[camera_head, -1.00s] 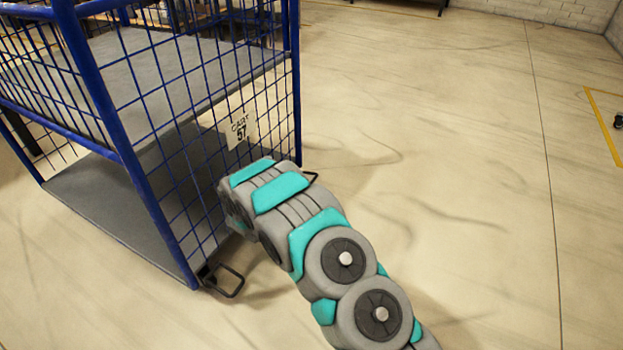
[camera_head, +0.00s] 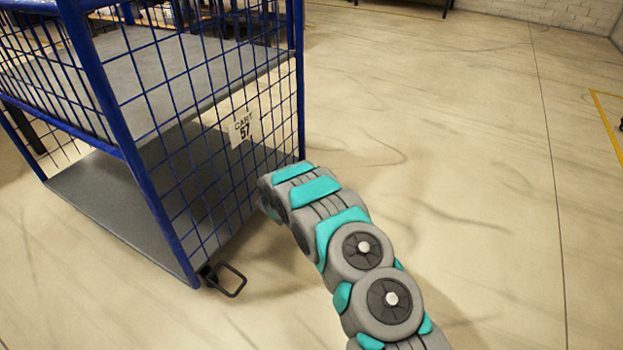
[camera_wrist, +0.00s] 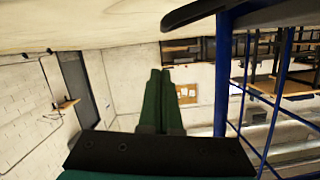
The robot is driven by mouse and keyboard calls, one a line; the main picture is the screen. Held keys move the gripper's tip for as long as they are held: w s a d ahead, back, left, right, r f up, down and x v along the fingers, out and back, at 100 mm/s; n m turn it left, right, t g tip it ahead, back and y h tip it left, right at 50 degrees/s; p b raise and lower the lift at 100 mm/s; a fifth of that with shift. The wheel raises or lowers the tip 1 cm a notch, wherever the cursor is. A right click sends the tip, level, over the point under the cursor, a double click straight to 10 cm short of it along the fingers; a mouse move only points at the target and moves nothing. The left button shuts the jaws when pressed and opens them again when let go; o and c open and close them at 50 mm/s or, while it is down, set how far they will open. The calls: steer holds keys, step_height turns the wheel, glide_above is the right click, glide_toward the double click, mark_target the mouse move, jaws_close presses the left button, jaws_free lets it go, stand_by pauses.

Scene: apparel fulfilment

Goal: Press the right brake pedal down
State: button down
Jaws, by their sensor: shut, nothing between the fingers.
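A blue wire cart (camera_head: 180,240) with a tag reading "CART 57" stands at left in the head view. The left brake pedal (camera_head: 232,281), a black loop, sticks out low at its near corner. The cart's other corner is behind my arm, and the right brake pedal there is hidden in the head view. In the wrist view, my gripper (camera_wrist: 160,74) shows two green fingers, shut and empty. A dark curved piece (camera_wrist: 195,14), apparently the right pedal, is close at the top beside a blue post, apart from the fingertips in the picture. I cannot tell contact or its depth.
The pale floor (camera_head: 440,130) to the right of the cart is clear. The wrist view is tilted, with floor at the top and a white brick wall (camera_wrist: 30,100) behind. Dark shelving (camera_wrist: 265,75) shows beyond the blue posts.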

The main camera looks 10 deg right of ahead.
steer(key=shift+w+a+f, duration=0.1)
steer(key=shift+a+f, duration=0.15)
steer(key=shift+f, duration=0.7)
steer(key=shift+a+f, duration=0.2)
steer(key=shift+f, duration=0.7)
steer(key=shift+d+f, duration=0.1)
steer(key=shift+d+f+m, duration=0.1)
steer(key=shift+f+m, duration=0.15)
steer(key=shift+m, duration=0.05)
steer(key=shift+f, duration=0.2)
steer(key=shift+s+d+f+m+t+y+p, duration=0.1)
steer(key=shift+f+m+t+y+p, duration=0.1)
steer(key=shift+f+m, duration=0.55)
steer(key=shift+s+d+f+m+t+y+p, duration=0.15)
steer(key=shift+f+m, duration=0.35)
steer(key=shift+f, duration=0.5)
steer(key=shift+s+d+f+m+t+y+p, duration=0.15)
steer(key=shift+f+m+t, duration=0.1)
steer(key=shift+f+m, duration=0.5)
steer(key=shift+a+f, duration=0.1)
